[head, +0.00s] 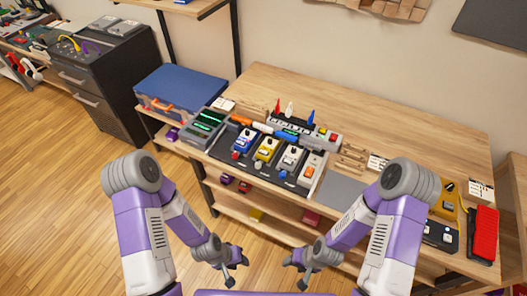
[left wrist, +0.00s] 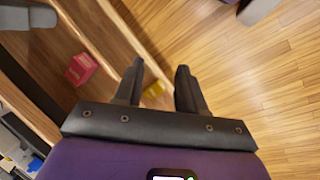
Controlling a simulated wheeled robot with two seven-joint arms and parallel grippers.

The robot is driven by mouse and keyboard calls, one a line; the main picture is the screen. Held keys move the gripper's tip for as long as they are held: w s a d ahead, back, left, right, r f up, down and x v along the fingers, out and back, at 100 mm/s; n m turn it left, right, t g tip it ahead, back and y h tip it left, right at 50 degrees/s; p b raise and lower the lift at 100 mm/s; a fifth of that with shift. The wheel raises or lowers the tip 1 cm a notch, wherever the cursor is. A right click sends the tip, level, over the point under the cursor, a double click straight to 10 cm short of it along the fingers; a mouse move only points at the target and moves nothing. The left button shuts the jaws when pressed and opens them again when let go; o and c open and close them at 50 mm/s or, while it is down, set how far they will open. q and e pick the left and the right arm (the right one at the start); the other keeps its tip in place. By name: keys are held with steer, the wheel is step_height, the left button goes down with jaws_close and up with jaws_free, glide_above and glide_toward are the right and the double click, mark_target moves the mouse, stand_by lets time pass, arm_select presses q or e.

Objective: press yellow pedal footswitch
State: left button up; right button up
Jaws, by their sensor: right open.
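The yellow pedal (head: 266,149) stands in a row of pedals on the dark board on the wooden bench, between a blue pedal (head: 243,142) and a light grey one (head: 289,160). My left gripper (head: 237,268) is low in front of the bench, well apart from the yellow pedal. In the left wrist view its two fingers (left wrist: 160,75) are spread with nothing held between them. My right gripper (head: 293,272) is also low in front of the bench, open and empty. The yellow pedal is not visible in the left wrist view.
Lower shelves under the bench hold small boxes, including a yellow one (head: 256,214) and a red one (head: 310,217). A blue-lidded case (head: 180,88) and dark cabinet (head: 110,80) stand left. A red pedal (head: 485,233) is at right. Wood floor at left is clear.

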arm_select(q)
jaws_close()
stand_by(0.4)
stand_by(0.9)
